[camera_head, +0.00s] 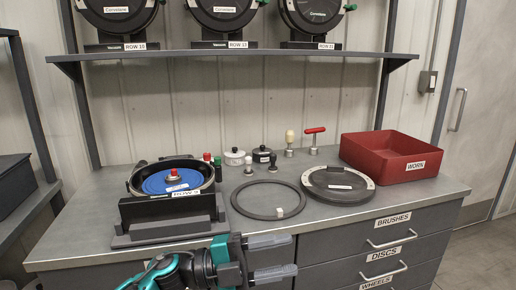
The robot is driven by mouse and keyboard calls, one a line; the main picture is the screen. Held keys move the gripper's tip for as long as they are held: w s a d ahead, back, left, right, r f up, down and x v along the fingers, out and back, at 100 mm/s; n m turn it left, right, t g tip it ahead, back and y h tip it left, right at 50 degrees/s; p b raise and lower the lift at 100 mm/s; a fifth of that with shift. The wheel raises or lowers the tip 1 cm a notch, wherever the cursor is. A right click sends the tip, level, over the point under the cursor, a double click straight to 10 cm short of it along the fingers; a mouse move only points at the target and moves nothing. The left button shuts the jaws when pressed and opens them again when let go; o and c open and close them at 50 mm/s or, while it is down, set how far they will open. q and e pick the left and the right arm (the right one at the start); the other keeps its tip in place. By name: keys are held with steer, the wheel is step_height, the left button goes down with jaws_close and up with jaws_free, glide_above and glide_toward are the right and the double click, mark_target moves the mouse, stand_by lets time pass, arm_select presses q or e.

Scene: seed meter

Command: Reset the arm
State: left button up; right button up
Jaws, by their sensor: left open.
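My left gripper (270,257) is at the bottom centre, in front of the bench's front edge. Its two grey fingers point right, apart from each other, with nothing between them. My right gripper is not in view. The seed meter (168,209) sits in a black stand at the left of the bench, labelled as a row. It is open, with a blue disc (160,184) and a red knob (174,174) in it. A dark ring (240,204) and a round dark cover (337,186) lie flat to its right. The gripper is apart from all of these.
A red bin (373,165) marked WORN stands at the back right of the bench (420,192). Small knobs and a red-handled tool (314,137) stand behind the ring. Labelled drawers (380,262) are below right. A shelf (225,53) holds three meters above.

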arm_select(q)
steer(key=s+a+f+n+t+y, duration=0.2)
steer(key=a+f+n+t+y, duration=1.2)
steer(key=n, duration=0.9)
steer(key=s+a+f+n+g+y, duration=0.2)
steer(key=s+a+f, duration=0.1)
steer(key=s+f, duration=0.3)
steer(key=s+a+f+n+g+y, duration=0.2)
steer(key=s+a+f+n, duration=0.1)
steer(key=s+f, duration=0.4)
steer(key=shift+a+f+g, duration=0.3)
steer(key=shift+a+f, duration=0.25)
steer(key=shift+f, duration=0.35)
